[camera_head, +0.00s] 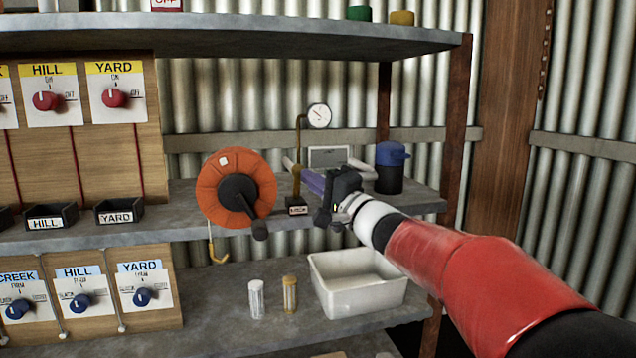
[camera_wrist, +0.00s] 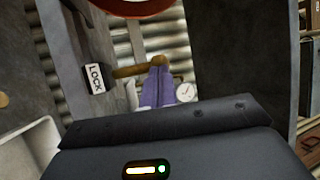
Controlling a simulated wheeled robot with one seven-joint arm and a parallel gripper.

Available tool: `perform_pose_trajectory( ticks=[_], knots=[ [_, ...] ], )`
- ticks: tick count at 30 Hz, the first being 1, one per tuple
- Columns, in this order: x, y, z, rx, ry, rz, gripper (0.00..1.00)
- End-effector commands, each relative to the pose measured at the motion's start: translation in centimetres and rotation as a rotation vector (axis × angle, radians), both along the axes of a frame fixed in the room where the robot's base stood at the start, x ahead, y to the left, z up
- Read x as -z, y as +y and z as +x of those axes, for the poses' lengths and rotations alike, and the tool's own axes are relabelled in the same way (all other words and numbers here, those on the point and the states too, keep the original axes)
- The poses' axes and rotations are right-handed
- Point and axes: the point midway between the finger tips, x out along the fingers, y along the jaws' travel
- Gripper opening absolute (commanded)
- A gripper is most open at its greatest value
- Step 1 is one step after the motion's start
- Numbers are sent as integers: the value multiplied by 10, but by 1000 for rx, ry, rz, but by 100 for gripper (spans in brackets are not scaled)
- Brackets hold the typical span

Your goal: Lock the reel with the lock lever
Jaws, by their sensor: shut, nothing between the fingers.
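The orange reel (camera_head: 208,190) with its black crank hangs at the shelf's front edge in the head view. A sliver of it shows at the top of the wrist view (camera_wrist: 125,6). Right of it stands the brass lock lever (camera_head: 297,180) on a small block with a LOCK label (camera_head: 297,210). The wrist view shows the lever (camera_wrist: 135,70) and label (camera_wrist: 95,78) turned sideways. My gripper (camera_head: 304,178) is shut and empty, its purple fingers close beside the lever. In the wrist view the fingers (camera_wrist: 160,88) meet the lever's knob end; I cannot tell whether they touch.
A round gauge (camera_head: 319,115) on a thin pipe stands behind the lever. A blue-topped dark container (camera_head: 390,168) is to the right. Below are a white bin (camera_head: 356,295) and two small jars (camera_head: 290,294). The upper shelf (camera_head: 220,38) spans above.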

Motion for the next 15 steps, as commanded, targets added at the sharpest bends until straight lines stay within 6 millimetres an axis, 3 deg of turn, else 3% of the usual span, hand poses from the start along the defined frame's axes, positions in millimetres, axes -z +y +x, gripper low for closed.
perform_pose_trajectory(
  ticks=[15],
  knots=[
    [-10,1,3,1,63,-20,0]
  ],
)
